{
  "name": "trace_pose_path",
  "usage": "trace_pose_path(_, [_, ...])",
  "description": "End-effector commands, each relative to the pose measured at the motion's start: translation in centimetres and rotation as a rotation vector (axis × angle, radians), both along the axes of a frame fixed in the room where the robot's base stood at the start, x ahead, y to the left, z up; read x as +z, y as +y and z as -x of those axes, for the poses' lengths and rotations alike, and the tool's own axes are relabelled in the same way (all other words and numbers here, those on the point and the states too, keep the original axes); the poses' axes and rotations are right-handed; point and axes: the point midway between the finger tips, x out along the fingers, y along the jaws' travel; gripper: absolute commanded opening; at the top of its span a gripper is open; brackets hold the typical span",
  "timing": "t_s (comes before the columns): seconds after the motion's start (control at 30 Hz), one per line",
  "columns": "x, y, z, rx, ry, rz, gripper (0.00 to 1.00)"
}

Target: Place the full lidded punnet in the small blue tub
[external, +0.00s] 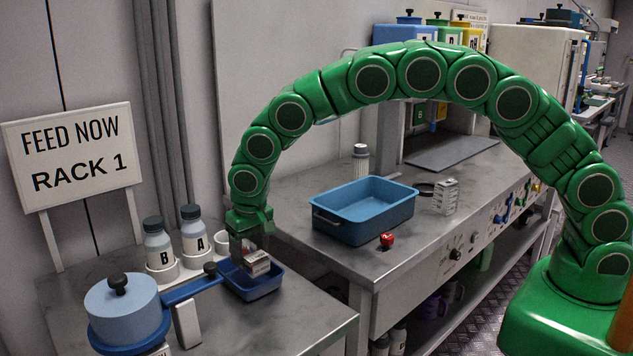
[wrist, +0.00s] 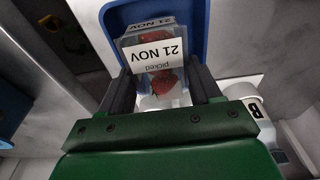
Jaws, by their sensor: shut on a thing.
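The lidded punnet (external: 257,264) is clear with red berries inside and white "21 NOV" labels. It also shows in the wrist view (wrist: 155,72), between the two dark fingers. My gripper (external: 248,257) points down on the left bench and is shut on the punnet. The small blue tub (external: 259,291) lies directly under and around the punnet; its blue wall also shows in the wrist view (wrist: 201,22). The punnet is low at the tub's opening, partly above the rim. Whether it touches the tub floor is hidden.
Bottles B (external: 159,245) and A (external: 195,230) stand in white holders behind the tub. A blue lidded pot (external: 123,308) with a long handle reaches close to the tub's left. A larger blue tub (external: 365,211) and a red item (external: 387,240) are on the right bench.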

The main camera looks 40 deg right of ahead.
Motion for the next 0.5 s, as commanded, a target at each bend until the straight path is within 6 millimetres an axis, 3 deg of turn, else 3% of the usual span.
trace_pose_path(0.17, [-0.7, 0.3, -0.4, 0.0, 0.002, 0.001, 0.29])
trace_pose_path(0.37, [-3.4, 0.2, -0.4, 0.001, 0.004, 0.003, 0.29])
trace_pose_path(0.5, [-3.8, 0.3, -0.4, 0.001, 0.0, 0.001, 0.29])
